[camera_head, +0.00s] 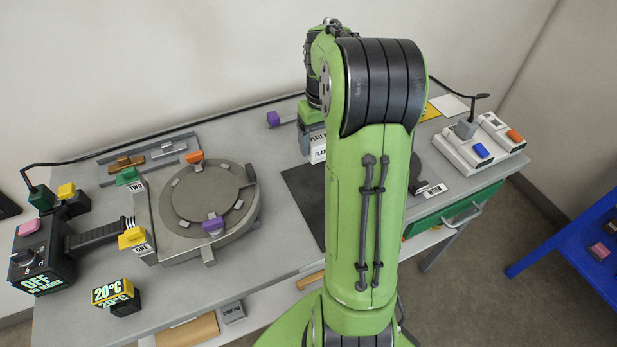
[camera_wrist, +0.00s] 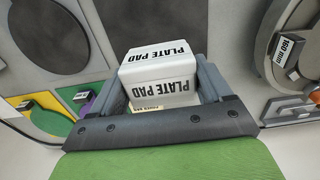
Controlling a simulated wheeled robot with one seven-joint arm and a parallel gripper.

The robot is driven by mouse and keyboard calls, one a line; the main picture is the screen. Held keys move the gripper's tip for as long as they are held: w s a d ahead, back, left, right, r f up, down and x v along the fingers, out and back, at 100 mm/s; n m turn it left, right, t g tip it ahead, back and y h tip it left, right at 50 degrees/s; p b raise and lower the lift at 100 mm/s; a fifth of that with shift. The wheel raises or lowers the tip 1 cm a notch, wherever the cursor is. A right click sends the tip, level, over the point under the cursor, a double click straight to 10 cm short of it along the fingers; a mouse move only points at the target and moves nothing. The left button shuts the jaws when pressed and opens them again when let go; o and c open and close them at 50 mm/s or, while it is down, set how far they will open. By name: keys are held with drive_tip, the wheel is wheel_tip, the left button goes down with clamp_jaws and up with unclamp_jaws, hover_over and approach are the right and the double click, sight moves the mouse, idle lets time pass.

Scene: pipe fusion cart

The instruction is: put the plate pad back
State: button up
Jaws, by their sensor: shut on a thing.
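The plate pad (camera_wrist: 160,84) is a white block with black "PLATE PAD" lettering. In the wrist view it sits between the two grey fingers of my gripper (camera_wrist: 164,92), which is shut on it. In the head view my gripper (camera_head: 311,128) is at the back middle of the bench, partly behind my arm. The white lettered face of the pad (camera_head: 319,152) shows just below it, by the far edge of a dark mat (camera_head: 300,185). I cannot tell whether the pad touches the bench.
A round plate device (camera_head: 205,195) with coloured blocks stands left of the mat. A purple block (camera_head: 273,119) lies left of my gripper. A white switch box (camera_head: 478,150) stands at the right. My arm hides much of the bench's middle.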

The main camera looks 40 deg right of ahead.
drive_tip(key=f+b, duration=0.1)
drive_tip(key=f, duration=0.3)
drive_tip(key=f+b, duration=0.1)
drive_tip(key=f, duration=0.3)
drive_tip(key=shift+s+d+f, duration=0.1)
drive_tip(key=shift+d+f, duration=0.1)
drive_tip(key=shift+f, duration=0.1)
drive_tip(key=shift+f, duration=0.1)
drive_tip(key=o, duration=0.9)
drive_tip(key=shift+o, duration=0.2)
